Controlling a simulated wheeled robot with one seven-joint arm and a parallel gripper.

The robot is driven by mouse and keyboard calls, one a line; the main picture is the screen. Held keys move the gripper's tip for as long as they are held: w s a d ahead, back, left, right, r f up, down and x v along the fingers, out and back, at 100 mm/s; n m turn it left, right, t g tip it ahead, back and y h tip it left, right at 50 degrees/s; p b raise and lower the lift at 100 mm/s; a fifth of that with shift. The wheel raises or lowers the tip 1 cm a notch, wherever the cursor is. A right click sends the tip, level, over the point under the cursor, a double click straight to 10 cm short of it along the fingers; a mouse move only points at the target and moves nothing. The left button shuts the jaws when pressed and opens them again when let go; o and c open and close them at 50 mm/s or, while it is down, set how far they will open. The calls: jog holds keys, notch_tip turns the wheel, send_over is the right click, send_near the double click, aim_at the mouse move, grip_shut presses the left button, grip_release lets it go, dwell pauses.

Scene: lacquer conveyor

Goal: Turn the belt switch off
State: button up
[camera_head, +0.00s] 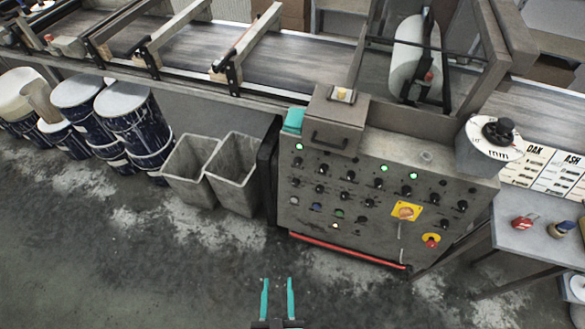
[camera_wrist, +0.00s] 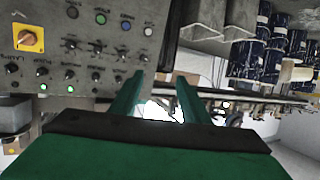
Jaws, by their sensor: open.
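The grey control panel (camera_head: 350,190) stands right of centre in the head view and carries rows of small black knobs, with several green lamps lit. I cannot read which knob is the belt switch. My gripper (camera_head: 278,298), with teal fingers, is open and empty, low in the picture and apart from the panel. In the wrist view the panel (camera_wrist: 50,58) fills the upper left, beside my gripper (camera_wrist: 158,88), and the orange switch (camera_wrist: 28,38) shows too.
A red bar (camera_head: 345,250) runs along the panel's foot. Two grey bins (camera_head: 232,170) stand to its left, and blue drums (camera_head: 130,115) further left. The conveyor (camera_head: 295,62) runs behind. A side table (camera_head: 540,235) stands right. Bare floor lies in front.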

jog(key=w+f+h, duration=0.1)
jog(key=w+f, duration=0.2)
jog(key=w, duration=0.4)
jog(key=m+t+h, duration=0.3)
jog(key=h, duration=0.3)
send_near(297, 163)
jog(key=f+x, duration=0.1)
jog(key=x, duration=0.7)
jog(key=shift+w+f, duration=0.2)
jog(key=shift+f, duration=0.15)
jog(key=shift+a, duration=0.1)
jog(key=shift+n, duration=0.3)
jog(key=c, duration=1.1)
